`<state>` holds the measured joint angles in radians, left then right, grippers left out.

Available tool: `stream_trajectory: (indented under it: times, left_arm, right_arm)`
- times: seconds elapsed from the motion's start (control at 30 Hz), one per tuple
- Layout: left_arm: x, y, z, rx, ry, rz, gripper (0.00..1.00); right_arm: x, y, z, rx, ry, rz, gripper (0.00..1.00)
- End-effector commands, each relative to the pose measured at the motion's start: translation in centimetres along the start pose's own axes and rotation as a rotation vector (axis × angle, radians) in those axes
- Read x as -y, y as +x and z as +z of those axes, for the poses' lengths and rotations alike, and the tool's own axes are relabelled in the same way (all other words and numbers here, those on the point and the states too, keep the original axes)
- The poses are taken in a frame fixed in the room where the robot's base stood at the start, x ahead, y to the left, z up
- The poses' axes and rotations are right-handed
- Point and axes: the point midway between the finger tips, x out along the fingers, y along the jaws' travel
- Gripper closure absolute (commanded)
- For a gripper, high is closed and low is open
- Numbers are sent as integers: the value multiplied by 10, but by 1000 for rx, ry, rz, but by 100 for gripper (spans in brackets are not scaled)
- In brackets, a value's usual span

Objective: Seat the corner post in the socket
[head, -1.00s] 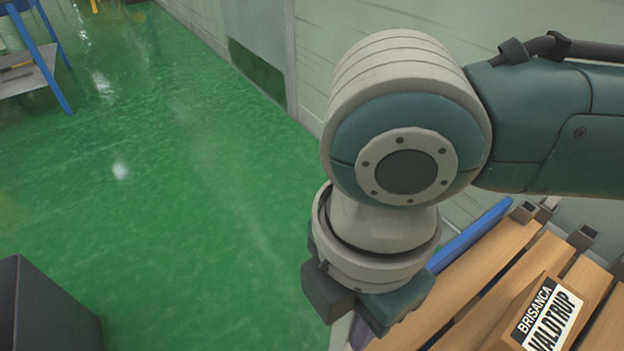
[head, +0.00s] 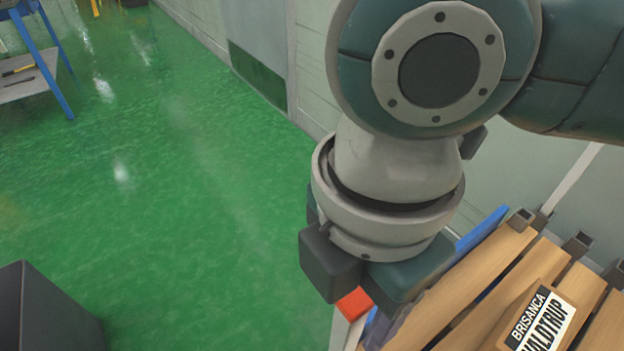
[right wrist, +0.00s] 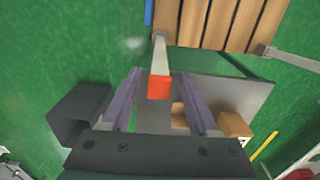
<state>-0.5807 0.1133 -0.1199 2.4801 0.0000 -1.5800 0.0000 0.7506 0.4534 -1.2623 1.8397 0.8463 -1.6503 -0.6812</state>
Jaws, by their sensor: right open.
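The corner post is pale grey with a red end (right wrist: 159,87), and its shaft (right wrist: 160,58) runs to a dark bracket at the corner of the slatted bed frame. Its red end also shows in the head view (head: 354,303), just below my right gripper (head: 368,312). The right gripper is open; in the right wrist view its two purple fingers (right wrist: 158,76) stand on either side of the red end, with gaps at both sides. Whether the post's foot is fully in its socket is too small to tell. My left gripper is out of view.
The frame's wooden slats (head: 490,290) lie at the lower right, with a Brisanca Valdtrup label (head: 540,320). Another pale post (head: 575,178) stands at a far corner. A dark box (head: 45,315) sits at lower left.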

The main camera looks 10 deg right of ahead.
Motion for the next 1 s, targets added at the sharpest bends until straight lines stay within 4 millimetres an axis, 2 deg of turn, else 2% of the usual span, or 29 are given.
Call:
stream_trajectory:
  times: [0.03, 0.1, 0.3, 0.43, 0.77, 0.87, 1.0]
  left_arm:
    - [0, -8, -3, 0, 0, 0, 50]
    - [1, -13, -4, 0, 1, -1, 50]
    - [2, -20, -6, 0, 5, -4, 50]
    - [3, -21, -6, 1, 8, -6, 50]
    - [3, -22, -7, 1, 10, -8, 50]
    - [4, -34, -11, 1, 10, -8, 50]
    - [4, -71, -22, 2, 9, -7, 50]
  right_arm:
    - [-1, -17, 0, 0, -2, 4, 40]
    - [-1, -32, 0, 0, -1, 3, 40]
    - [0, -60, 0, 0, -1, 0, 40]
    - [0, -66, 0, 0, 1, 1, 40]
    - [0, -68, -2, -6, 4, 2, 40]
    - [2, -78, -14, -51, 36, 20, 40]
    - [4, -115, -49, -203, 206, 84, 40]
